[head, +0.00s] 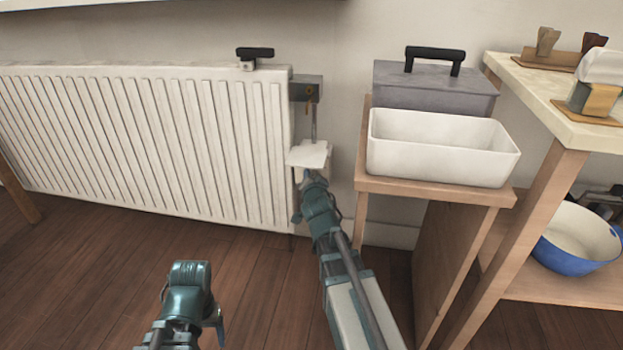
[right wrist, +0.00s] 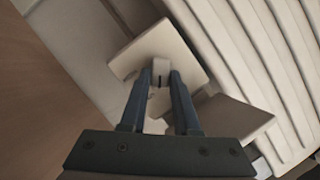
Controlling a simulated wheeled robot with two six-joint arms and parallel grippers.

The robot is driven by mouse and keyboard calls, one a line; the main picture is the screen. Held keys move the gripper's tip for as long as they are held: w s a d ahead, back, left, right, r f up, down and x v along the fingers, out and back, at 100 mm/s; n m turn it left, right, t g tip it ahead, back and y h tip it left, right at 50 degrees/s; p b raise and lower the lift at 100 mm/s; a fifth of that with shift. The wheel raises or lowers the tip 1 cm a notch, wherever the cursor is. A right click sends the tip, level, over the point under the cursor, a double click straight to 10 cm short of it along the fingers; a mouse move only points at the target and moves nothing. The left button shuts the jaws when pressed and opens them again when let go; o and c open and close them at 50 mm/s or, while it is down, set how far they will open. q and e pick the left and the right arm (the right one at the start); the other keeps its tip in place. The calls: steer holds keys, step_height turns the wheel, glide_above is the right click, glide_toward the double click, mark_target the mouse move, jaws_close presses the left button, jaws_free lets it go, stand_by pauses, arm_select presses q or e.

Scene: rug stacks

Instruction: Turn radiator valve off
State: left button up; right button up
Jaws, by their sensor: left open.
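A white ribbed radiator (head: 150,140) hangs on the wall at left in the head view. At its right end are a grey box (head: 312,88) with a small orange-brown piece, a pipe below it and a white square plate (head: 307,155). My right gripper (head: 304,176) is just under this plate. In the right wrist view the plate (right wrist: 135,58) lies ahead of my right gripper (right wrist: 160,75), with a small pale part with a dark slot between the fingertips; contact is unclear. My left gripper (head: 190,275) is open, low over the floor, away from the radiator.
A black handle (head: 255,52) sits above the radiator's right end. To the right, a wooden stand (head: 430,190) holds a white bin (head: 440,160) and a grey box with a black handle (head: 435,85). A shelf table (head: 545,95) with a blue bowl (head: 570,255) stands further right. The floor in front is clear.

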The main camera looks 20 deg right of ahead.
jaws_close()
steer(key=shift+w+a+r+n+g+h+p, duration=0.1)
steer(key=shift+n+g+h+p, duration=0.35)
steer(key=shift+n, duration=0.5)
steer(key=shift+w+a+n+g+h+p, duration=0.15)
steer(key=shift+n+g+h+p, duration=0.25)
steer(key=shift+n, duration=0.5)
steer(key=shift+s+a+r+n+g+h+p, duration=0.1)
steer(key=shift+n+g+h+p, duration=0.3)
steer(key=shift+n, duration=0.55)
steer(key=o, duration=0.8)
jaws_free()
steer(key=shift+o, duration=0.2)
